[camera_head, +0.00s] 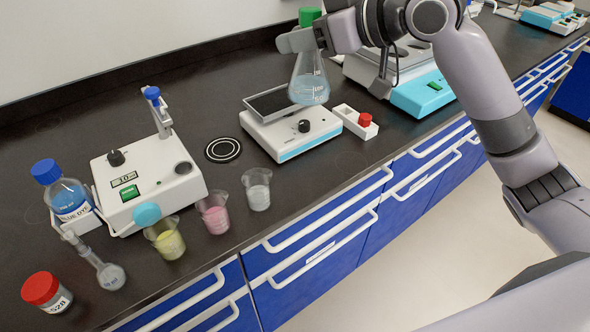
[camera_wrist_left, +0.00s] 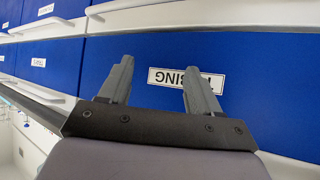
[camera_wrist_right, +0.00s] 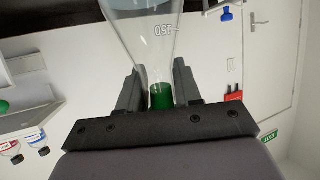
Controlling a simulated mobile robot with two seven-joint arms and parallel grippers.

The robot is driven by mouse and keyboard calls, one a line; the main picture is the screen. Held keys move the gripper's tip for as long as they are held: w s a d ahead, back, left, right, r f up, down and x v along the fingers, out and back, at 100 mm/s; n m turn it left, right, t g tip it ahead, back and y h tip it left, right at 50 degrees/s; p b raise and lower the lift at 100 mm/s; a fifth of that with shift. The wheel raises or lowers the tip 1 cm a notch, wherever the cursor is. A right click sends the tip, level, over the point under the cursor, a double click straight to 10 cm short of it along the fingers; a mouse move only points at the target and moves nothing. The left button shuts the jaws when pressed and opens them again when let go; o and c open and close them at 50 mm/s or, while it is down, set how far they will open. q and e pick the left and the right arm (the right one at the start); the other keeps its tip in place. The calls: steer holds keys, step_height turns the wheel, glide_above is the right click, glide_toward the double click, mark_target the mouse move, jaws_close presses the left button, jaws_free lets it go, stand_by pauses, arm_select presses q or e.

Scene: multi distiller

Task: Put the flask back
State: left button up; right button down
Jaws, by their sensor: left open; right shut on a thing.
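The flask (camera_head: 309,82) is clear conical glass with pale blue liquid and a green stopper (camera_head: 309,16). My right gripper (camera_head: 296,40) is shut on its neck and holds it upright over the right part of the hotplate stirrer (camera_head: 291,133). In the head view I cannot tell whether its base touches the plate. The right wrist view shows the flask (camera_wrist_right: 145,35) with its green stopper (camera_wrist_right: 161,96) between the fingers. My left gripper (camera_wrist_left: 152,75) is open and empty, facing a blue panel with a white label (camera_wrist_left: 186,79). It is not in the head view.
A flat black disc with white rings (camera_head: 223,150) lies bare left of the stirrer. A white holder with a red knob (camera_head: 355,122) sits right.

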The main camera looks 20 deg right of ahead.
steer(key=shift+w+r, duration=0.1)
steer(key=shift+r, duration=0.2)
step_height(320, 180, down, 20)
steer(key=shift+r+b, duration=0.15)
steer(key=shift+b, duration=0.4)
steer(key=c, duration=0.8)
jaws_free()
steer(key=shift+b+v, duration=0.5)
steer(key=shift+v, duration=5.6)
